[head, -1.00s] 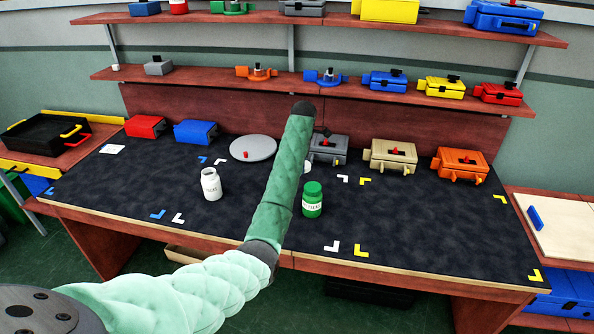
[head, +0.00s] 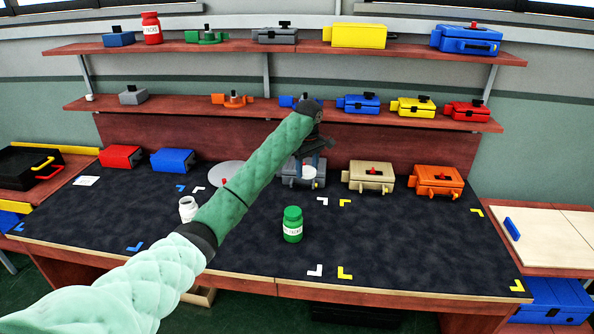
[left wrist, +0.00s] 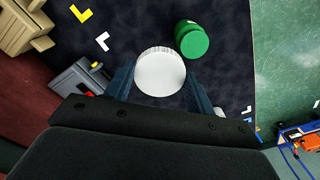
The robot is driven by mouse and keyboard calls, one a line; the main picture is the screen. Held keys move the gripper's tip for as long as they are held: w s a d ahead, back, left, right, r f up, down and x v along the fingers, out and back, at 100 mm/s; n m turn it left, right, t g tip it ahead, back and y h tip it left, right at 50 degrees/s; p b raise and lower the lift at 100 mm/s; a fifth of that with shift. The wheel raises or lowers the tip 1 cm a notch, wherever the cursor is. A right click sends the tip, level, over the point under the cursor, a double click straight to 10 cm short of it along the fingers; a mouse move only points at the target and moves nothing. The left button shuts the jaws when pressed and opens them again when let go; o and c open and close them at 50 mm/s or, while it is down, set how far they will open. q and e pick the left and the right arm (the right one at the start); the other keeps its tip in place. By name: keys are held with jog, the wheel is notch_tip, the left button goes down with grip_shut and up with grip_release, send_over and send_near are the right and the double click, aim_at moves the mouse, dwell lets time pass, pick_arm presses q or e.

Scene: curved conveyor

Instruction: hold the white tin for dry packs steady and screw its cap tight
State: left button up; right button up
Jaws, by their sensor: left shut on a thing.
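The white tin (head: 188,208) stands upright on the dark mat at the left, with its open neck showing no cap. My left arm hides its right side. My left gripper (left wrist: 160,82) is shut on a round white cap (left wrist: 160,70), whose flat face shows between the two fingers in the left wrist view. In the head view the gripper is over the back of the table, in front of the grey box, and its fingers are hard to make out. The cap is well apart from the tin. My right gripper is not in view.
A green jar (head: 292,225) with a green lid stands upright on the mat, right of the tin. Behind are a grey box (head: 290,172), a tan box (head: 368,178), an orange box (head: 436,181) and a grey disc (head: 218,174). The mat's front right is clear.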

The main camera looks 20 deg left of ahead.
pick_arm(q)
jog(key=s+d+f+m, duration=0.5)
jog(key=s, duration=0.3)
jog(key=s+d+f+m, duration=0.4)
jog(key=s+d+f, duration=0.15)
jog(key=s, duration=0.25)
jog(key=s+f+m, duration=0.3)
jog(key=s+f, duration=1.2)
jog(key=s, duration=0.4)
jog(key=shift+s+a+f, duration=0.2)
jog(key=shift+a, duration=0.05)
